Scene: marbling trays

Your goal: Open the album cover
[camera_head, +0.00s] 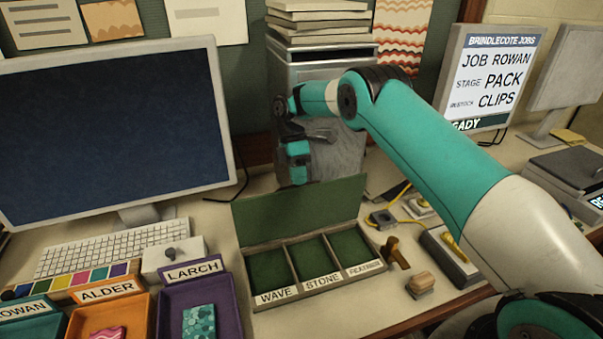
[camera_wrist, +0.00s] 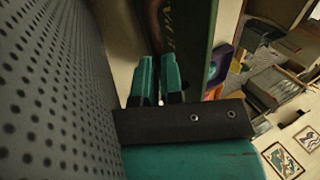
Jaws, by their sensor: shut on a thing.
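The album (camera_head: 317,288) lies on the desk in the head view, with dark green compartments labelled WAVE, STONE and FEATHERS. Its green cover (camera_head: 300,213) stands up along the back edge, so the compartments are uncovered. My gripper (camera_head: 298,181) is at the cover's top edge, pointing down, with its jaws shut on the cover. The exact contact is partly hidden. In the wrist view my teal fingers (camera_wrist: 160,82) are close together beside a green panel (camera_wrist: 192,50) that looks like the cover.
A monitor (camera_head: 110,125) and keyboard (camera_head: 112,247) stand left of the album. Trays labelled ALDER (camera_head: 138,318) and LARCH (camera_head: 230,290) sit at front left. A wooden stamp (camera_head: 420,284) and cabled devices lie to the right. A grey cabinet (camera_head: 340,160) stands behind my gripper.

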